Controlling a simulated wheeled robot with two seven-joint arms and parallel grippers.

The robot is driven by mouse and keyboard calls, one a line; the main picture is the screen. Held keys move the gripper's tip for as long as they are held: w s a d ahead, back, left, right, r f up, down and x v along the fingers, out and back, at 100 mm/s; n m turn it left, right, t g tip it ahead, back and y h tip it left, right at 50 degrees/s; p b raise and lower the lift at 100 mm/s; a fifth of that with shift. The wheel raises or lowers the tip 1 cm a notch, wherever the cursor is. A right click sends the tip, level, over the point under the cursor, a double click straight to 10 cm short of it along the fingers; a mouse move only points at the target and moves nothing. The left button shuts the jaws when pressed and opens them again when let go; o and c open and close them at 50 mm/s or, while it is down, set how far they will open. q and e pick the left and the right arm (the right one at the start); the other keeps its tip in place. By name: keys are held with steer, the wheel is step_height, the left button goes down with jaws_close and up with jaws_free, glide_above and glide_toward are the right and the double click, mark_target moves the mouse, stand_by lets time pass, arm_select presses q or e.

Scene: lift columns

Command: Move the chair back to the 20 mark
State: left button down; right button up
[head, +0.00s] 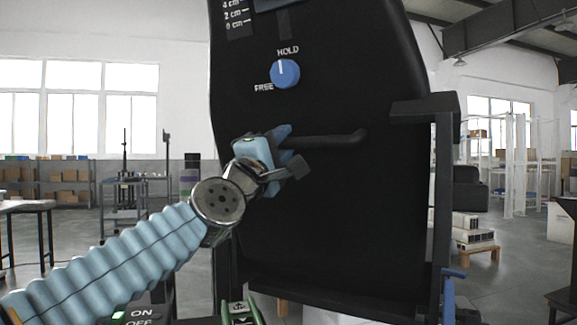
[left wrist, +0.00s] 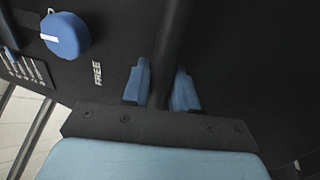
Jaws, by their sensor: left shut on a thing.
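The chair back (head: 340,220) is a large black upright panel filling the middle of the head view. A black handle bar (head: 335,140) sticks out across it. My left gripper (head: 284,142) is shut on the bar near its left end; in the left wrist view the bar (left wrist: 174,45) runs between the two blue fingers. A blue knob (head: 285,74) sits above the handle, its white line pointing up towards HOLD, away from FREE. A scale (head: 235,14) at the upper left reads 4, 2 and 0 cm. No 20 mark is readable. My right gripper is out of view.
A black bracket with an upright post (head: 445,190) stands along the panel's right side. Shelves with boxes (head: 62,185) stand far behind on the left.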

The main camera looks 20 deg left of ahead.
arm_select(q)
steer(key=b+v, duration=0.1)
steer(key=v, duration=0.1)
steer(key=b+v, duration=0.1)
steer(key=b, duration=0.1)
steer(key=f+b+v, duration=0.1)
steer(key=v, duration=0.1)
steer(key=shift+f+b, duration=0.2)
steer(key=shift+b, duration=0.2)
steer(key=c, duration=1)
jaws_free()
